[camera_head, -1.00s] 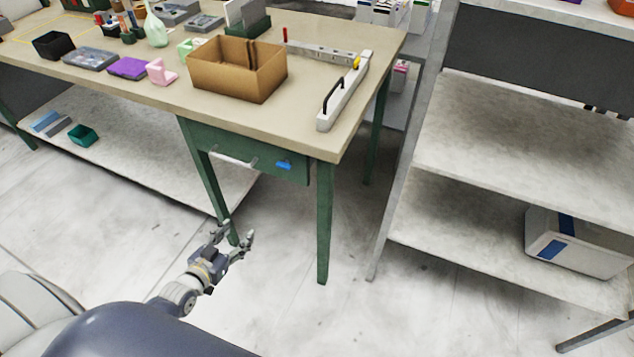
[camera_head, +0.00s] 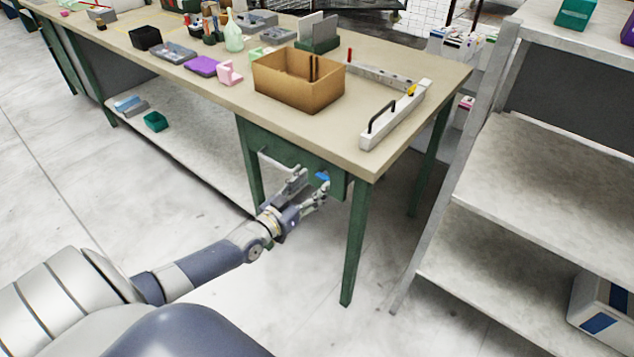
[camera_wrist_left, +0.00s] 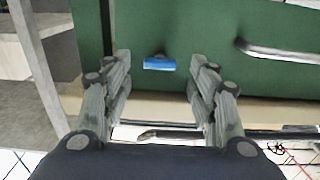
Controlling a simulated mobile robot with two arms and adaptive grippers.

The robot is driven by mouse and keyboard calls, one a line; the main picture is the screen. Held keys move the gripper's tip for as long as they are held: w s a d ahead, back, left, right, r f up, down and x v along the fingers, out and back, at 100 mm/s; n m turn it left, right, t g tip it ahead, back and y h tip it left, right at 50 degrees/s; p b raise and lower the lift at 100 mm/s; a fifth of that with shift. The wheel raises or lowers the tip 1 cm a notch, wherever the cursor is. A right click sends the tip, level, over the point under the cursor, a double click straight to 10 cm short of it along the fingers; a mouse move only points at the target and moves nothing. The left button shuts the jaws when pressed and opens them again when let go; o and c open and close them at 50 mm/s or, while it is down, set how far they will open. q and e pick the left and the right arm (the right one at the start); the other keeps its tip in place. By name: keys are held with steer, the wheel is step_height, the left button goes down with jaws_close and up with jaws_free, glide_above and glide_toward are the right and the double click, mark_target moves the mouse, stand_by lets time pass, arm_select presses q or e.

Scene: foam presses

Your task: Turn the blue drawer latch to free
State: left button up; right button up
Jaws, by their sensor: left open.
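The blue drawer latch (camera_head: 322,177) is on the front of the green drawer (camera_head: 338,186) under the workbench. In the left wrist view the latch (camera_wrist_left: 159,63) is a small blue bar lying level on the green face (camera_wrist_left: 160,25). My left gripper (camera_head: 312,178) is open in front of the drawer and partly covers it in the head view. In the left wrist view its two fingers (camera_wrist_left: 160,75) stand on either side of the latch, with a gap to each side. I cannot tell how far the fingertips are from the drawer face. My right gripper is not in view.
A pale drawer handle (camera_wrist_left: 280,52) is right of the latch in the left wrist view. The workbench top (camera_head: 225,98) holds a cardboard box (camera_head: 290,90) and several small items. A table leg (camera_head: 355,245) stands right of the gripper. A grey shelf (camera_head: 530,185) is farther right.

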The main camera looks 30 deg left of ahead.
mark_target(323, 176)
arm_select(q)
steer(key=shift+w+d+f, duration=0.1)
steer(key=shift+w, duration=1.15)
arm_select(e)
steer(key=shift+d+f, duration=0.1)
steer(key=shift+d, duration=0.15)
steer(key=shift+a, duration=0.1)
arm_select(q)
steer(key=c, duration=1.1)
steer(key=shift+o, duration=0.2)
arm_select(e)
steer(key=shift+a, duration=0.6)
